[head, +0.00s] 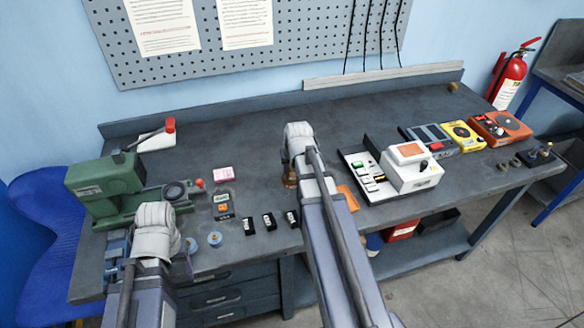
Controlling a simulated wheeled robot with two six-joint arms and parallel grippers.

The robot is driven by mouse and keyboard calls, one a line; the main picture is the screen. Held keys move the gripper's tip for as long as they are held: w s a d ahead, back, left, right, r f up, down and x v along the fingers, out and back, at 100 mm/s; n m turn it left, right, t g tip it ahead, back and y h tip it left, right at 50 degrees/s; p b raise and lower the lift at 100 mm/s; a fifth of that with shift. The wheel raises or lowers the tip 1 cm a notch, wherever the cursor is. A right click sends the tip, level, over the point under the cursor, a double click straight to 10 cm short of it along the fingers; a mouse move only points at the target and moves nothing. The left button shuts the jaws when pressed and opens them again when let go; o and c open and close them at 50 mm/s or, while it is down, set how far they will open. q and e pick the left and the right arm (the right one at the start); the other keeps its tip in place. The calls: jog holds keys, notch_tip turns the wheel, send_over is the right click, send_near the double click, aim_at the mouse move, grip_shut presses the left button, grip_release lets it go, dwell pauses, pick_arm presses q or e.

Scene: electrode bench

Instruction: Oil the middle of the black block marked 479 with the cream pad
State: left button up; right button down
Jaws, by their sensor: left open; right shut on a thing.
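Three small black blocks with white labels lie in a row near the bench's front edge: a left one (249,226), a middle one (269,221) and a right one (291,218). Their numbers are too small to read, so I cannot tell which is 479. My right gripper (290,178) is above the bench behind the right block, shut on a small brownish thing mostly hidden by my arm. I cannot make out a cream pad anywhere. My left gripper (158,240) is open at the front left, its fingers largely hidden by its own wrist.
A pink pad (223,174) and a dark device with an orange patch (222,205) lie left of centre. An orange pad (348,198) lies right of my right arm. A green machine (105,190) stands left. A white tray (370,178) and white device (412,168) stand right.

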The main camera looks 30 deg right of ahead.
aim_at(292, 168)
jog(key=shift+f+b, duration=0.55)
jog(key=shift+b, duration=0.05)
dwell(1.7)
jog(key=shift+r, duration=0.1)
notch_tip(292, 168, up, 7)
jog(key=p, duration=0.7)
dwell(0.4)
jog(key=shift+a, duration=0.1)
dwell(0.3)
